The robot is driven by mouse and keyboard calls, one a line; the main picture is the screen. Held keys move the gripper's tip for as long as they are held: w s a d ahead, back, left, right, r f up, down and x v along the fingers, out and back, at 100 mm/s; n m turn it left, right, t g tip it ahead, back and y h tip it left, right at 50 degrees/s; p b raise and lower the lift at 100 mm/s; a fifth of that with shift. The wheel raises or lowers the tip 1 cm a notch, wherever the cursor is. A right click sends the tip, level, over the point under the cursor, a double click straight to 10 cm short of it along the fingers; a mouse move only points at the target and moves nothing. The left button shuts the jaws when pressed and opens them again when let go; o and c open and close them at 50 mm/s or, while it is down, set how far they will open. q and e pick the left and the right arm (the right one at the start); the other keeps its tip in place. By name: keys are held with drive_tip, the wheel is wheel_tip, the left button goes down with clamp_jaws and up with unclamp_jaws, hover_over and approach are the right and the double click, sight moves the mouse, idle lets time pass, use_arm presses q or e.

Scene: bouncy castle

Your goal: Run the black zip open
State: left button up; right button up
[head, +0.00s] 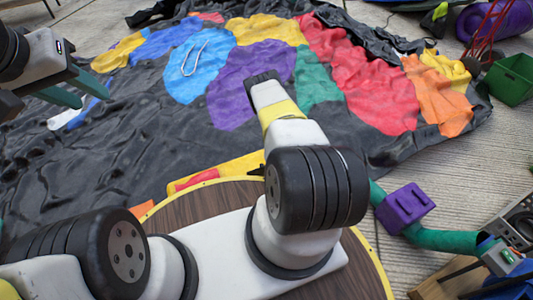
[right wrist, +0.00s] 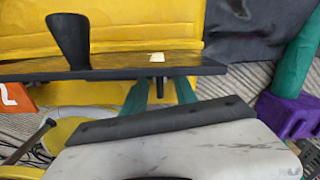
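In the right wrist view a long black strip (right wrist: 115,68) crosses in front of a yellow surface (right wrist: 120,25); it may be the black zip, but no teeth can be made out. A flat black tab (right wrist: 69,42) stands up from its left part. A small black stub (right wrist: 157,84) hangs below it, between the two teal fingers of my right gripper (right wrist: 160,92). These fingers are apart; the strip hides their tips. I cannot tell whether they touch the stub. In the head view my left gripper (head: 77,92) is open and empty at the upper left, over the black sheet.
A crumpled sheet (head: 100,155) with coloured patches covers the ground. A round wooden table (head: 200,205) stands below my right arm. A purple block (head: 405,207) on a green tube is at its right. A green crate (head: 512,80) is at the upper right.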

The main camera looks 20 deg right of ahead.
clamp_jaws()
idle(1.4)
